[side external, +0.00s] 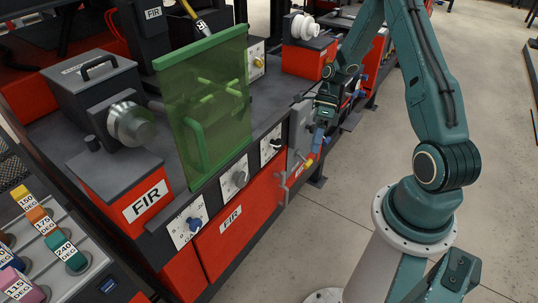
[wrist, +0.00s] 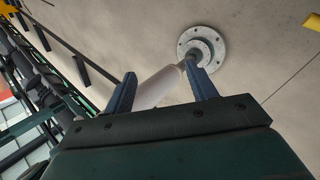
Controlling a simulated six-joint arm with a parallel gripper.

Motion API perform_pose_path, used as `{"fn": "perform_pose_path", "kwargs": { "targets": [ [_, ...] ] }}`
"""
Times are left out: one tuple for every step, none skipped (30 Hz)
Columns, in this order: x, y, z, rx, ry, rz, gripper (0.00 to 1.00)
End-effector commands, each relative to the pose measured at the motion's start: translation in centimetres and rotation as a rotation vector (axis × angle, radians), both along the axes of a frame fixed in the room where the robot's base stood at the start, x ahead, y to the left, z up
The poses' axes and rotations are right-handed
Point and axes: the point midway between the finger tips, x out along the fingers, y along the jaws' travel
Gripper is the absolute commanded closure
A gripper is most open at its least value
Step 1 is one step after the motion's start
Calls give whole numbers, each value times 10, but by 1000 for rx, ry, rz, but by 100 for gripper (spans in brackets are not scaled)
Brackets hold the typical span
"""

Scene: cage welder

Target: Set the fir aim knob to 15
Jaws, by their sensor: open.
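The FIR station's front edge carries several dial plates: one with a blue knob (side external: 194,223), one with a grey knob (side external: 239,178) and one with a black knob (side external: 276,143). A yellow knob (side external: 258,62) is on a plate behind the green screen. The dial lettering is too small to tell which knob is the aim knob or its setting. My gripper (side external: 318,140) is to the right of the black knob, apart from the knobs. In the wrist view, my gripper (wrist: 161,78) is open and empty, with no knob in view.
A green see-through screen (side external: 208,105) stands over the FIR station. Coloured buttons with degree labels (side external: 45,230) are at lower left. Open floor (side external: 335,215) lies to the right.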

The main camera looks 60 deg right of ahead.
Motion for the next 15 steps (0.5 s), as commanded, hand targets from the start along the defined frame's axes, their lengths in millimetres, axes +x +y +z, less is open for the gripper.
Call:
{"fn": "perform_pose_path", "kwargs": {
  "targets": [
    [-9, 10, -7, 3, 30, 85, 43],
    [-15, 13, -10, 5, 47, 134, 43],
    [-22, 19, -13, 10, 66, 200, 43],
    [-27, 22, -16, 14, 82, 248, 43],
    [-32, 26, -18, 19, 97, 296, 43],
    [-39, 30, -21, 27, 118, 360, 43],
    [-45, 34, -23, 33, 135, 408, 43],
    [-50, 36, -24, 40, 152, 454, 43],
    [-57, 40, -26, 51, 174, 516, 43],
    [-62, 43, -27, 60, 191, 563, 43],
    [-66, 45, -28, 68, 206, 609, 43],
    [-73, 48, -29, 82, 229, 669, 43],
    [-77, 51, -29, 92, 246, 713, 43],
    [-82, 53, -29, 102, 263, 759, 43],
    [-88, 55, -29, 115, 288, 816, 43]
  ]
}}
